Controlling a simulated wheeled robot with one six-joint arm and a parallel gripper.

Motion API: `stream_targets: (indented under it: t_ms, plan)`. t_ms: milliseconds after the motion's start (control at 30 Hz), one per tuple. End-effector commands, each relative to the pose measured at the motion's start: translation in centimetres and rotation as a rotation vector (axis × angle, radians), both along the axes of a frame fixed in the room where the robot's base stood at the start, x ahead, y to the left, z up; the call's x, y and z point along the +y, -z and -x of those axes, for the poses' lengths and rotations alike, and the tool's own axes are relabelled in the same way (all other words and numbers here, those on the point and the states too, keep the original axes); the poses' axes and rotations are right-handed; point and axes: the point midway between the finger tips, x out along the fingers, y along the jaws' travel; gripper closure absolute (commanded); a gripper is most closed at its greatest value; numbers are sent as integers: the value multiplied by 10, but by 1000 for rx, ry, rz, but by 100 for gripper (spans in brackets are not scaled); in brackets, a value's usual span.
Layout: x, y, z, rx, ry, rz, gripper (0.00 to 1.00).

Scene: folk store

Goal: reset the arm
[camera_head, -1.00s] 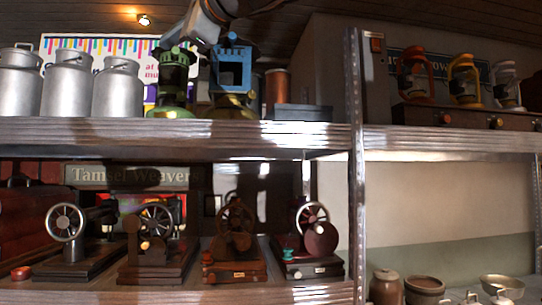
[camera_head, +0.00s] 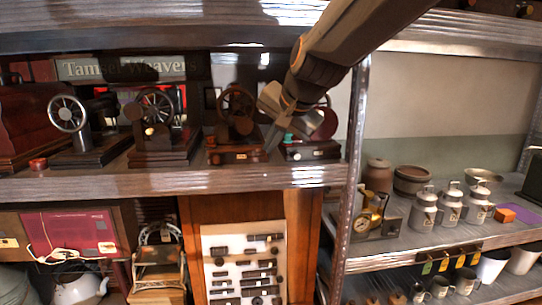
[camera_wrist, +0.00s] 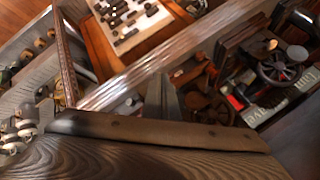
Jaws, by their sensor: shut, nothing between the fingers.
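My gripper (camera_head: 271,140) hangs from my dark arm, which comes in from the top of the head view. It is shut and empty, pointing down in front of the middle shelf. In that view it overlaps the right-hand sewing machines (camera_head: 236,128), one dark brown and one with a red wheel. I cannot tell whether it touches them. In the wrist view, my gripper's grey fingers (camera_wrist: 162,97) show close together above a dark brown panel.
The metal shelf edge (camera_head: 180,181) runs below the machines, and an upright post (camera_head: 352,165) stands to their right. Small milk cans (camera_head: 450,203) and brown pots (camera_head: 411,180) stand on the right shelf. A framed board (camera_head: 243,268) is below.

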Motion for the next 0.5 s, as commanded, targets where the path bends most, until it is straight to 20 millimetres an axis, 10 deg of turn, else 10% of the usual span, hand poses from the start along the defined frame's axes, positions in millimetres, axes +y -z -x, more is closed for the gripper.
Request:
stream_targets:
  t_ms: [200,500]
  plan:
    - [-82,123,51,156,-99,245,100]
    - [-169,244,163,388,-313,466,100]
